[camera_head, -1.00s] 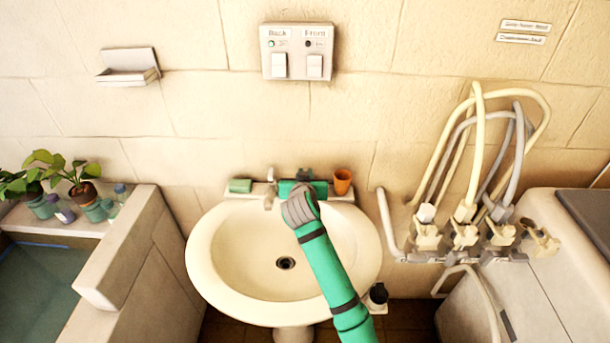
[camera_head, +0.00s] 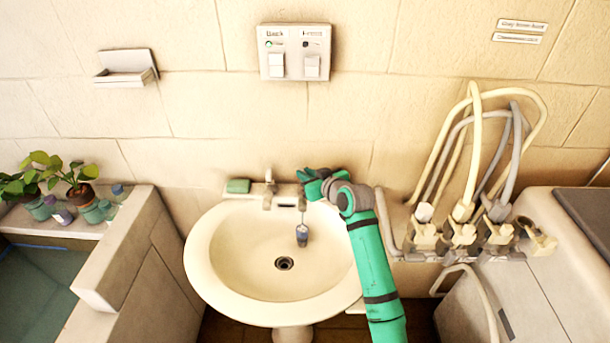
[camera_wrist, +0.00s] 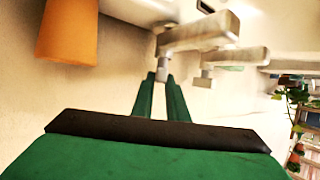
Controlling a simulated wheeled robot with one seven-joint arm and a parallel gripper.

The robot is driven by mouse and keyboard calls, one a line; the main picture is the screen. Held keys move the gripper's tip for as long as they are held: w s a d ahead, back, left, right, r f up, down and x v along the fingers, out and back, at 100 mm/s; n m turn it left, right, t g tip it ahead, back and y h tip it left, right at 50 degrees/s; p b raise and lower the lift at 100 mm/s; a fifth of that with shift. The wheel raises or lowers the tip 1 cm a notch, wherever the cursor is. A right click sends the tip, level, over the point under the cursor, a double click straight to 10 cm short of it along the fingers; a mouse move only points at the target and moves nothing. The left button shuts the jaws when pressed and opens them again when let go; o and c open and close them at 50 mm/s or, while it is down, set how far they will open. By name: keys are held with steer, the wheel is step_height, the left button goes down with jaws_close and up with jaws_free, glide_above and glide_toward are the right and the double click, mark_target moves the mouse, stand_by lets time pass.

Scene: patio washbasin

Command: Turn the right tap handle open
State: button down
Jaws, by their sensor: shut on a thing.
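The tap (camera_head: 268,186) stands at the back of the cream washbasin (camera_head: 203,262). In the wrist view, the right tap handle (camera_wrist: 195,33) is a pale metal lever with a small downward end. My gripper (camera_wrist: 161,80) is shut on that end, its two green fingers close together around it. In the head view my gripper (camera_head: 303,177) is at the basin's back ledge, right of the tap, and the handle cannot be made out there. Another pale metal tap part (camera_wrist: 235,57) lies beyond the handle, apart from the fingers.
An orange cup (camera_wrist: 68,30) stands close by my gripper; my arm hides it in the head view. A green soap bar (camera_head: 238,186) lies left of the tap. A small dark object (camera_head: 302,236) is inside the basin. Valves and hoses (camera_head: 463,230) crowd the right.

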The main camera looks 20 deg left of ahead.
steer(key=n+g+y, duration=0.2)
steer(key=n+g, duration=0.1)
steer(key=n+g+y, duration=0.1)
steer(key=n+g, duration=0.1)
steer(key=shift+w+d+f, duration=0.15)
steer(key=shift+w, duration=0.2)
steer(key=shift+w+d+n+g+y, duration=0.1)
steer(key=shift+w+n+g+y, duration=0.05)
steer(key=shift+n+g, duration=0.8)
steer(key=shift+w+d+n+g+y, duration=0.1)
steer(key=shift+w+n+g+y, duration=0.05)
steer(key=shift+n+g, duration=0.75)
steer(key=shift+a+g, duration=0.1)
steer(key=shift+g, duration=0.15)
steer(key=c, duration=1.7)
jaws_free()
steer(key=shift+c, duration=0.2)
